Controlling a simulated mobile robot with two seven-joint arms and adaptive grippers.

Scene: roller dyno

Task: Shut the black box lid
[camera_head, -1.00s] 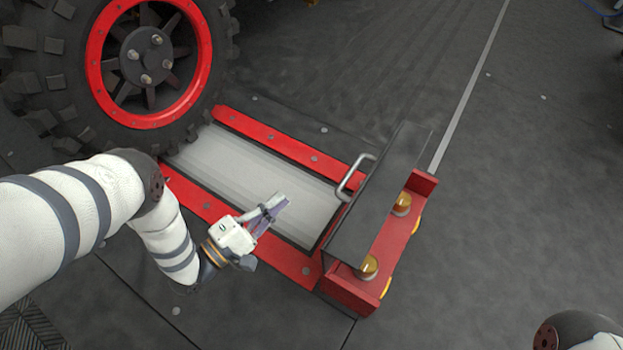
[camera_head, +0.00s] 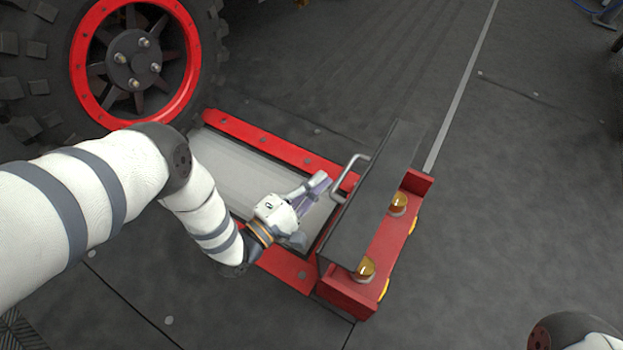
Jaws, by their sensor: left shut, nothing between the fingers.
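The black lid (camera_head: 374,201) stands raised at the right end of the red-framed dyno, along a red box end (camera_head: 377,262) with amber lights. A grey metal handle (camera_head: 346,176) sticks out from the lid's left face. My left gripper (camera_head: 326,183) is shut and empty, just left of the handle and over the pale roller bed. Its fingertips look close to the handle; whether they touch it I cannot tell. Part of my right arm shows at the bottom right; its gripper is not in view.
A large black tyre (camera_head: 38,75) with a red rim (camera_head: 82,70) stands at the upper left. The red rail (camera_head: 275,147) borders the pale roller bed (camera_head: 226,165). Two amber lights (camera_head: 398,203) sit on the red end. Grey floor to the right is clear.

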